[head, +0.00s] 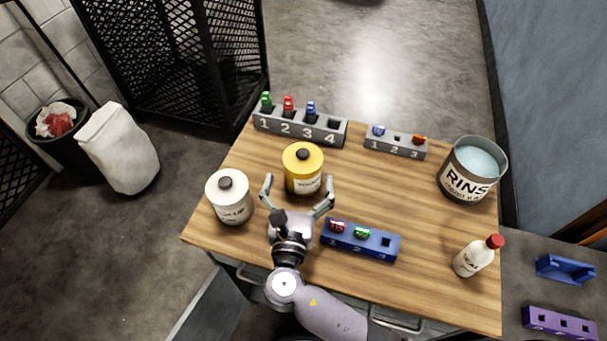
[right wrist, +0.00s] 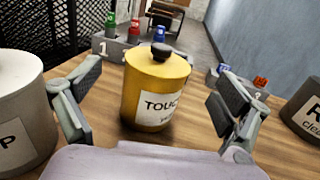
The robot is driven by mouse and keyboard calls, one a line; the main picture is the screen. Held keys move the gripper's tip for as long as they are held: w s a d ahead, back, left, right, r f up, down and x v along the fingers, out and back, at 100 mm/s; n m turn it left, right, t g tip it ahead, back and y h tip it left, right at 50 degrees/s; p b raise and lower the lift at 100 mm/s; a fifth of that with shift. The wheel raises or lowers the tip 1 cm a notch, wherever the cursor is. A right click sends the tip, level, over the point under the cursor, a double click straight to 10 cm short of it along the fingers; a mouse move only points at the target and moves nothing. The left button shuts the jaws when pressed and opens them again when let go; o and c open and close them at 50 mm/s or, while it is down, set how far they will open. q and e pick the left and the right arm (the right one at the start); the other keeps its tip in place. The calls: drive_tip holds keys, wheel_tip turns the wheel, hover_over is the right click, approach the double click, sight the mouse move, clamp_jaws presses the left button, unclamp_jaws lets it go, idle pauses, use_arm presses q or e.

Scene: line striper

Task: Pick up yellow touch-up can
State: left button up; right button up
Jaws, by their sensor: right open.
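The yellow touch-up can (head: 303,170) stands upright on the wooden table, with a black knob on its lid and a white label. It also shows in the right wrist view (right wrist: 155,88), in the middle between my open fingers. My right gripper (head: 298,190) is open just in front of the can, with a finger to each side of it. In the right wrist view the gripper (right wrist: 150,115) shows clear gaps between both fingers and the can. The can rests on the table and is not held. My left gripper is not in view.
A white can (head: 230,197) stands close left of my right gripper. A blue tray (head: 361,243) lies close right. Grey numbered racks (head: 329,131) (head: 396,146) stand behind. A rinse bucket (head: 471,172) and a red-capped bottle (head: 473,257) are at the right. Bare table lies right of the yellow can.

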sight(301, 181)
drive_tip(key=f+b, duration=0.2)
drive_tip(key=f, duration=0.1)
drive_tip(key=shift+w+f+b, duration=0.2)
drive_tip(key=shift+f+b, duration=0.1)
drive_tip(key=shift+f, duration=0.3)
drive_tip(key=shift+w+b, duration=0.1)
drive_tip(key=shift+b, duration=0.2)
drive_tip(key=shift+w+d+r, duration=0.1)
drive_tip(key=shift+w, duration=0.2)
drive_tip(key=w, duration=0.2)
drive_tip(key=w+p, duration=0.1)
drive_tip(key=w, duration=0.1)
drive_tip(key=w+p, duration=0.1)
drive_tip(key=w, duration=0.1)
drive_tip(key=shift+w+d, duration=0.1)
drive_tip(key=shift+d, duration=0.25)
drive_tip(key=shift+w+f, duration=0.2)
drive_tip(key=shift+w, duration=0.05)
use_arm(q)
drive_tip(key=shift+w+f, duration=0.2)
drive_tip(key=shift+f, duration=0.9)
use_arm(e)
drive_tip(key=shift+c, duration=0.4)
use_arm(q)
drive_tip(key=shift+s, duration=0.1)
use_arm(e)
drive_tip(key=c, duration=2)
